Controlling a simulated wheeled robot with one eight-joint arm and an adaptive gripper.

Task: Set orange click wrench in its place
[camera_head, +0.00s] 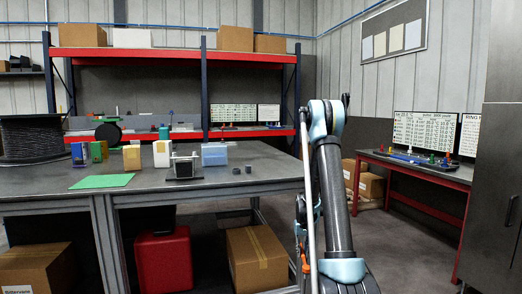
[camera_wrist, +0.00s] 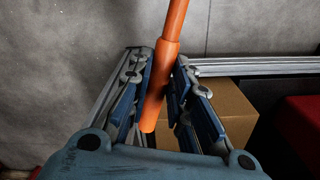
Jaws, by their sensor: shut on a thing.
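The orange click wrench (camera_wrist: 165,60) shows in the wrist view as an orange handle. It stands nearly upright, tilted a little right at the top, and runs out of the top edge. My gripper (camera_wrist: 163,66) is shut on it, with a blue-padded finger on each side of the handle. The handle's lower end (camera_wrist: 149,124) reaches down between the fingers. The wrench's far end is out of view. In the head view my arm stands right of the grey table; a small orange patch shows beside it, and my gripper cannot be made out. The wrench's place cannot be identified.
The grey table (camera_head: 225,183) holds a green sheet (camera_head: 102,181), a metal device (camera_head: 184,167) and several small boxes. A cardboard box (camera_head: 257,258) and a red bin (camera_head: 164,260) are underneath. A red desk (camera_head: 424,173) with screens stands right. Floor between them is open.

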